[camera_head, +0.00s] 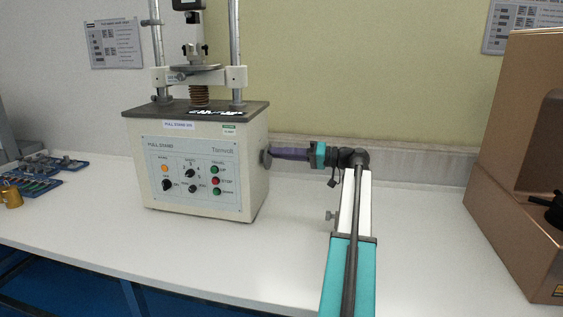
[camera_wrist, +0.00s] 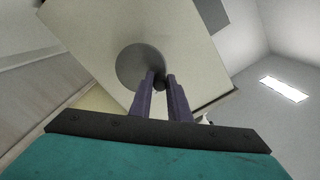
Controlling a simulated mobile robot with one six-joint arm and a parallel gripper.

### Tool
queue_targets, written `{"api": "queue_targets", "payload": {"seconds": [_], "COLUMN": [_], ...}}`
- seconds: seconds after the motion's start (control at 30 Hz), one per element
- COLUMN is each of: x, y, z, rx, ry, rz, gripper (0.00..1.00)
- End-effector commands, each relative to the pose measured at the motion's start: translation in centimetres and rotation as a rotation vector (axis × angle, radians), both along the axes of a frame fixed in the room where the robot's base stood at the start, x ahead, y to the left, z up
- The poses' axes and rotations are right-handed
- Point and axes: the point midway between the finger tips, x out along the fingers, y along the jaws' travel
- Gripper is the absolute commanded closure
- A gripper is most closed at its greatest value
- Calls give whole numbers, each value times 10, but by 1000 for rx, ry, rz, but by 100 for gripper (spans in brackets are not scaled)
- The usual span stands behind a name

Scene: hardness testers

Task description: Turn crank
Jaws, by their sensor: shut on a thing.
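The crank is a grey round disc (camera_wrist: 140,66) on the right side of the cream pull stand (camera_head: 200,165). In the head view only the edge of the crank (camera_head: 266,158) shows beside the case. A small dark knob (camera_wrist: 160,83) sits near the disc's rim in the wrist view. My gripper (camera_wrist: 161,80) reaches in from the right with its purple fingers close together on this knob. In the head view my gripper (camera_head: 272,153) touches the crank side of the stand. The fingers hide part of the knob and of the disc.
A large brown machine (camera_head: 515,170) stands at the right. Blue trays (camera_head: 40,185) with small parts and a brass piece (camera_head: 10,197) lie at the far left. The white bench (camera_head: 250,255) is clear in front of the stand. A wall (camera_head: 400,160) runs close behind my arm.

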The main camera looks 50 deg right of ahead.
Motion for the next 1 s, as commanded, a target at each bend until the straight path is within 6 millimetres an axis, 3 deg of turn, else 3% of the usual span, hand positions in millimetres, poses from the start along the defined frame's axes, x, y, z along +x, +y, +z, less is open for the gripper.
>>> {"api": "queue_targets", "payload": {"seconds": [0.03, 1.0], "x": [-2, -7], "y": [0, 10], "z": [-8, -28], "rx": [-36, -706], "ry": [-20, -440], "rz": [-1, 1], "gripper": [100, 100]}}
